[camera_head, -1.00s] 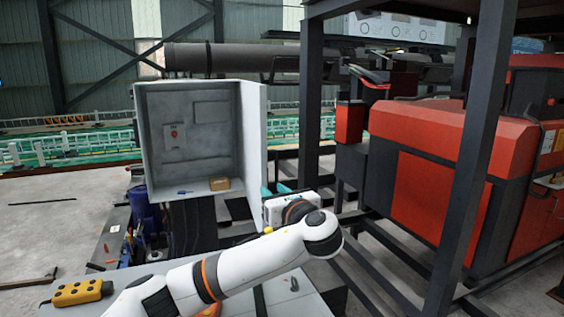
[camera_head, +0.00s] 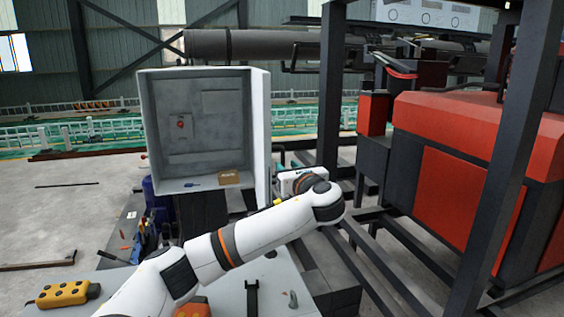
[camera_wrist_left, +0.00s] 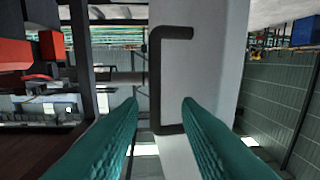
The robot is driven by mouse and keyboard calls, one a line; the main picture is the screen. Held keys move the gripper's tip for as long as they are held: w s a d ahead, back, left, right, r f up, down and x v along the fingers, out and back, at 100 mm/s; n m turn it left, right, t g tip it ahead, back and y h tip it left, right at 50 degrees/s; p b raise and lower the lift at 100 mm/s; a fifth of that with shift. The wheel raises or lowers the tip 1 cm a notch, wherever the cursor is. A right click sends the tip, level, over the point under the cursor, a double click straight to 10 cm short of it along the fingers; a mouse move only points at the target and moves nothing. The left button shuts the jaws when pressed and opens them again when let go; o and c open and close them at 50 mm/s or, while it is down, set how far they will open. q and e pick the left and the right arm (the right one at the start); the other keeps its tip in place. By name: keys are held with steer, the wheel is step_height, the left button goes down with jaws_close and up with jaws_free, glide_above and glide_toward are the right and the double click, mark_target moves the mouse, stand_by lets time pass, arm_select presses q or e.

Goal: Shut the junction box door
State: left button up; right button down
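The grey junction box (camera_head: 212,105) stands open left of centre in the head view. Its pale door (camera_head: 262,130) is seen nearly edge-on along the box's right side. In the left wrist view the door (camera_wrist_left: 205,60) is an upright white panel with a black bar handle (camera_wrist_left: 155,85). My left gripper (camera_head: 283,165) is right of the door in the head view, mostly hidden behind its own wrist. In the wrist view its teal fingers (camera_wrist_left: 159,103) are apart, with the handle's lower end between their tips in the picture. I cannot tell whether they touch it.
A small brown box (camera_head: 229,177) and a blue item (camera_head: 195,185) lie on the junction box floor. Dark frame posts (camera_head: 331,90) and a red machine (camera_head: 455,200) stand to the right. A yellow control pendant (camera_head: 65,293) lies at lower left.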

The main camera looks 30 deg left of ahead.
mark_target(283, 163)
arm_select(q)
steer(key=x, duration=0.5)
steer(key=shift+w+f, duration=0.2)
steer(key=shift+w, duration=0.2)
steer(key=shift+a, duration=0.1)
arm_select(e)
steer(key=shift+w, duration=0.95)
steer(key=shift+s, duration=0.15)
arm_select(q)
jaws_close()
arm_select(e)
steer(key=shift+s, duration=0.1)
